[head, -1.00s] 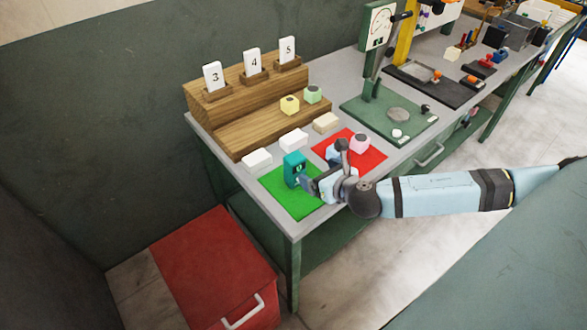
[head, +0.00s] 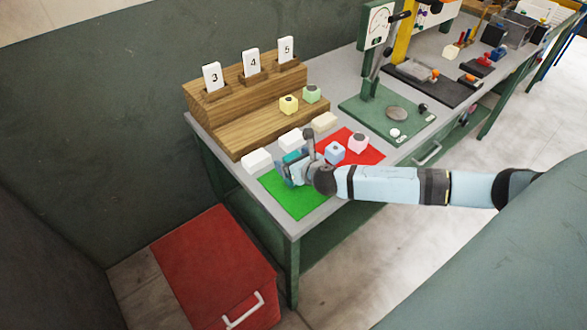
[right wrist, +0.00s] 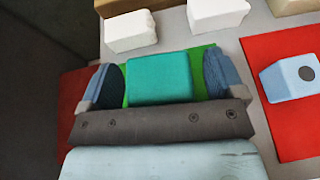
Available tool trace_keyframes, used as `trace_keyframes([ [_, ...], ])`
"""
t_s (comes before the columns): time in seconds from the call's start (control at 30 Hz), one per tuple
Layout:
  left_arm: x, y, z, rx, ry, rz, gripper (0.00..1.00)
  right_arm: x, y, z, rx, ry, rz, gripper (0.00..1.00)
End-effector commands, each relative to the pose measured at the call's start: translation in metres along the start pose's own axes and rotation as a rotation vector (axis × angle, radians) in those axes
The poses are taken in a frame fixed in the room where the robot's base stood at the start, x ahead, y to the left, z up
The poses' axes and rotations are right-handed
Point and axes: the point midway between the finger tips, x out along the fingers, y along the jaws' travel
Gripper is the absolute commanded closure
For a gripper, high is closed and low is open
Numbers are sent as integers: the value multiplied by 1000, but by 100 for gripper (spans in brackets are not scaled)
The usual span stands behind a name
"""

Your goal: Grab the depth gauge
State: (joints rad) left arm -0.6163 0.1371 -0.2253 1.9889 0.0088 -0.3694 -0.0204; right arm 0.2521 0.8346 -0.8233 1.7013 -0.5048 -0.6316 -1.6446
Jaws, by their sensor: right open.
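The teal depth gauge (head: 291,157) stands on the green mat (head: 296,204) and is mostly hidden behind my right gripper (head: 289,171) in the head view. In the right wrist view the gauge (right wrist: 159,79) shows as a teal block between the two blue finger pads. My right gripper is open, with one finger on each side of the gauge. A narrow gap shows at each side, so the fingers look apart from it. My left gripper is not in view.
Pale foam blocks (head: 256,160) lie behind the mat, below a wooden stand (head: 245,123) with number cards. A red mat (head: 368,155) to the right holds a blue block (head: 334,152) and a pink block (head: 358,143). A green gauge stand (head: 372,108) is farther right.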

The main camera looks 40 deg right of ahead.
Motion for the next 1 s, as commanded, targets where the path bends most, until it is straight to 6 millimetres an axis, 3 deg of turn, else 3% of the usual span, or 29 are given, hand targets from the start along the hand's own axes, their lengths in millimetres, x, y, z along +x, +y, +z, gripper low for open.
trace_keyframes([
  [0.13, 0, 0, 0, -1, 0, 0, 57, 0, 0, 0, 0, 0, 0, 12],
  [0.4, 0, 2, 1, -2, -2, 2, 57, 0, 0, 0, 0, 0, 0, 70],
  [0.77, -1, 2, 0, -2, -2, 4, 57, -2, 0, 6, 0, -2, 1, 70],
  [1.0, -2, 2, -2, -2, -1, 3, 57, -15, 0, 37, -1, -4, 2, 70],
])
